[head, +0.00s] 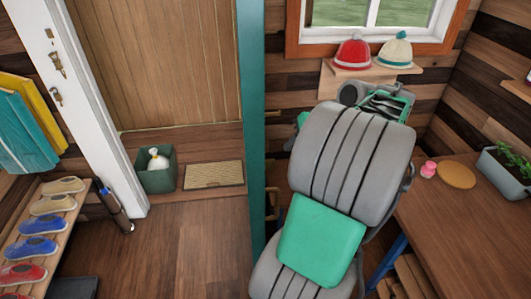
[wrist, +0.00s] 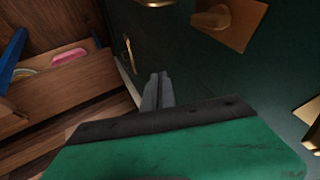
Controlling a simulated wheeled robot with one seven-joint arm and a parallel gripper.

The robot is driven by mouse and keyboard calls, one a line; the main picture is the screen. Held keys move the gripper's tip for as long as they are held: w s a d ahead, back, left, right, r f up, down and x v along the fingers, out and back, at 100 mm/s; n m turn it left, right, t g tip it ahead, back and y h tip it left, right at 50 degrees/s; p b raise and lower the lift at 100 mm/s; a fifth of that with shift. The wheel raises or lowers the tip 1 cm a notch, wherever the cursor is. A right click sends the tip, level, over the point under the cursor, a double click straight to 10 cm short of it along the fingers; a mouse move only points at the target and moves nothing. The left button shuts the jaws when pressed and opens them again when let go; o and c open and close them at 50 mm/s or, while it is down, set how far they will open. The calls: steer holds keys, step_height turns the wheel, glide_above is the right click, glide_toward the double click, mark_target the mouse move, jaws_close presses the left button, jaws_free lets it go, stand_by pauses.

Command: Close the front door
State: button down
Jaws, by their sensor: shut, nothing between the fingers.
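The front door (head: 250,130) stands open, seen nearly edge-on in the head view as a tall teal strip. Brass hardware (head: 272,206) sticks out on its right side. In the wrist view a dark green surface, apparently the door's face (wrist: 240,70), fills the right side. It carries a brass knob (wrist: 212,18) and a slim brass pull (wrist: 129,53). My gripper (wrist: 159,78) is shut and empty, its tips close to this face; I cannot tell whether they touch. In the head view my arm hides the gripper, to the right of the door.
The white door frame (head: 98,110) with metal latch plates is left of the doorway. A green bin (head: 157,175) and a doormat (head: 214,175) lie beyond. A shoe rack (head: 45,235) stands left, a wooden table (head: 455,225) right. Floor (head: 185,245) is clear before the doorway.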

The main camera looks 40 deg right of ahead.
steer(key=w+a+f+p, duration=0.1)
steer(key=w+a+f, duration=0.3)
steer(key=w+f, duration=0.1)
steer(key=shift+w+a, duration=0.15)
steer(key=shift+w, duration=0.4)
steer(key=shift+a, duration=0.1)
